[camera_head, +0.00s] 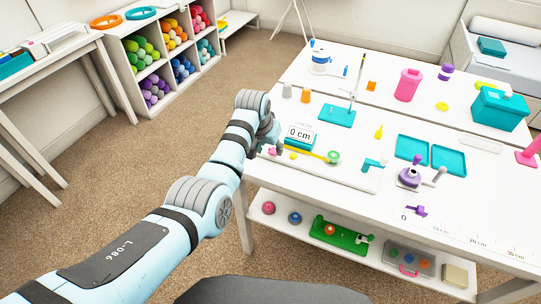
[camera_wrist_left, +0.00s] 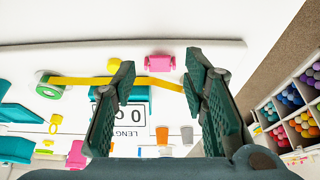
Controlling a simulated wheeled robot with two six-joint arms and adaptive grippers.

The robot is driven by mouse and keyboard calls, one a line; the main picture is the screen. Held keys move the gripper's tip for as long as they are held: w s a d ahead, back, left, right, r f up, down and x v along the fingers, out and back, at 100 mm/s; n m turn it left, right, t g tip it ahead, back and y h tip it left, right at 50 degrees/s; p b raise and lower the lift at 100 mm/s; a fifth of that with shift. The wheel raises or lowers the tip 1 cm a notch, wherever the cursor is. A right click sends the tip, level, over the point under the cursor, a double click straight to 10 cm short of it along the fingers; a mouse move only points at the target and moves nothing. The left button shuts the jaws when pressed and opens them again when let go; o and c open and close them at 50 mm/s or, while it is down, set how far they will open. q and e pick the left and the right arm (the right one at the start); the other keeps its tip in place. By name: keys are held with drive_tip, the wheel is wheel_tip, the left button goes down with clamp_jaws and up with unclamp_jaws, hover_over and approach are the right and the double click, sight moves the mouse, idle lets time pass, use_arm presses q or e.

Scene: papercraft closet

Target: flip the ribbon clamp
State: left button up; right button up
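A small pink piece (camera_head: 273,151), which looks like the ribbon clamp, sits at the left end of the white board by the table's near-left edge. In the left wrist view the pink clamp (camera_wrist_left: 160,62) shows beside the yellow ribbon (camera_wrist_left: 150,82), between the fingertips in the picture. The ribbon runs from a green spool (camera_head: 333,157); its free end passes near one finger, and I cannot tell if they touch. My left gripper (camera_wrist_left: 160,66) is open and empty, above the board's left end. My right gripper is not in view.
A length display (camera_head: 300,134) reading 0 cm stands behind the ribbon. A teal handle (camera_head: 374,165) is right of the spool. Grey and orange cups (camera_head: 305,95) stand farther back. A shelf (camera_head: 340,240) with coloured parts is below the tabletop.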

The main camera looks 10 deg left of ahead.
sight(274, 151)
use_arm(q)
drive_tip(key=b+x, duration=0.1)
drive_tip(key=x, duration=0.2)
drive_tip(key=shift+s, duration=0.1)
drive_tip(key=shift+r, duration=0.1)
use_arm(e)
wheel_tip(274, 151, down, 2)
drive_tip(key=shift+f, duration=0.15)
use_arm(q)
drive_tip(key=shift+c, duration=0.4)
